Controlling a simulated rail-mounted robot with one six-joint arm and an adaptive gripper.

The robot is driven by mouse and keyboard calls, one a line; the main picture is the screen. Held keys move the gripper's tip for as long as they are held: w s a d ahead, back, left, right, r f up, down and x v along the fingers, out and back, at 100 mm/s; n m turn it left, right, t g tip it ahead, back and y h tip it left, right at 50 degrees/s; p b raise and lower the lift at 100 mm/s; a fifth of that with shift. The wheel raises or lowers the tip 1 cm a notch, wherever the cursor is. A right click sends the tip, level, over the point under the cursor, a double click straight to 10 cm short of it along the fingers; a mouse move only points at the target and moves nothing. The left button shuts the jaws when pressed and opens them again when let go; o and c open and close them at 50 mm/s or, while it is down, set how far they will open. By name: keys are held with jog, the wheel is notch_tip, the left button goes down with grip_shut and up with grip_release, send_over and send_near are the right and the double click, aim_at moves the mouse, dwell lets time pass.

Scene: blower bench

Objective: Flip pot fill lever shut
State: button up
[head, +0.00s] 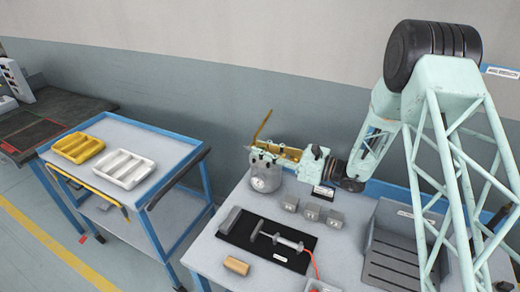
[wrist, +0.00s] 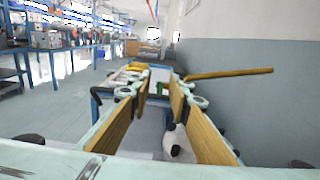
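The grey pot (head: 265,178) stands at the back left of the bench. Its yellow fill lever (head: 262,126) is tilted steeply upward in the head view. In the wrist view the lever (wrist: 230,73) shows as a yellow bar to the right, beyond the fingertips and outside the gap. My gripper (head: 264,153) is over the pot, pointing left, close to the base of the lever. In the wrist view its two padded fingers (wrist: 155,88) are apart with nothing gripped between them. A pale part with a black spot shows below, between the fingers. My gripper hides part of the pot's top.
A black mat (head: 240,228) with a tool lies in front of the pot. Small grey blocks (head: 310,211) and a grey tray (head: 392,262) are to the right. A wooden block (head: 237,266) lies in front. A blue-framed cart (head: 165,152) with yellow and white trays stands left.

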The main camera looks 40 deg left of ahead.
jog(key=shift+a, duration=0.3)
jog(key=shift+c, duration=0.6)
grip_shut()
